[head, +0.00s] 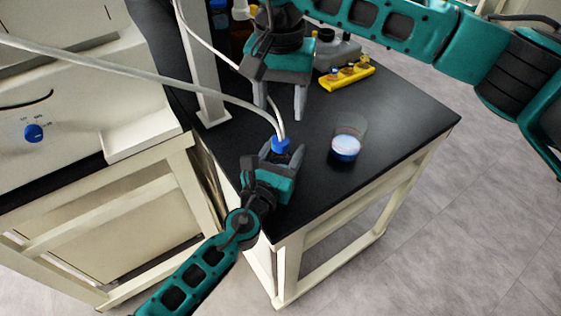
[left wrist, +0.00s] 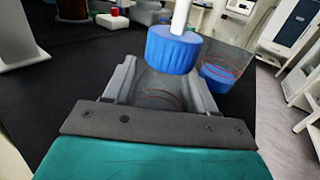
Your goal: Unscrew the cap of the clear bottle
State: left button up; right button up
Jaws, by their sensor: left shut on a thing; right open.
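The clear bottle (left wrist: 158,92) stands between my left gripper's fingers in the left wrist view, with its blue cap (left wrist: 172,48) on top. The cap also shows in the head view (head: 281,145), with white tubing running into it. My left gripper (head: 279,160) is shut on the bottle below the cap; the fingers hide most of the bottle in the head view. It also shows in the left wrist view (left wrist: 160,88). My right gripper (head: 281,106) is open and empty, pointing down above the cap and apart from it.
A clear beaker with blue contents (head: 347,146) stands right of the bottle. A yellow rack (head: 347,76) with small vials lies farther back. A pale post (head: 213,108) rises on the left beside a cream machine (head: 100,80). The black tabletop (head: 400,110) is clear at right.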

aim_at(280, 140)
pick_arm(q)
grip_shut()
pick_arm(e)
jog(key=m, duration=1.7)
jog(key=shift+m, duration=0.4)
jog(key=m, duration=0.3)
jog(key=shift+m, duration=0.4)
jog(key=m, duration=1.2)
jog(key=shift+m, duration=0.3)
jog(key=m, duration=1)
jog(key=shift+m, duration=0.3)
jog(key=m, duration=0.4)
jog(key=shift+f+m, duration=0.4)
jog(key=shift+f, duration=3.6)
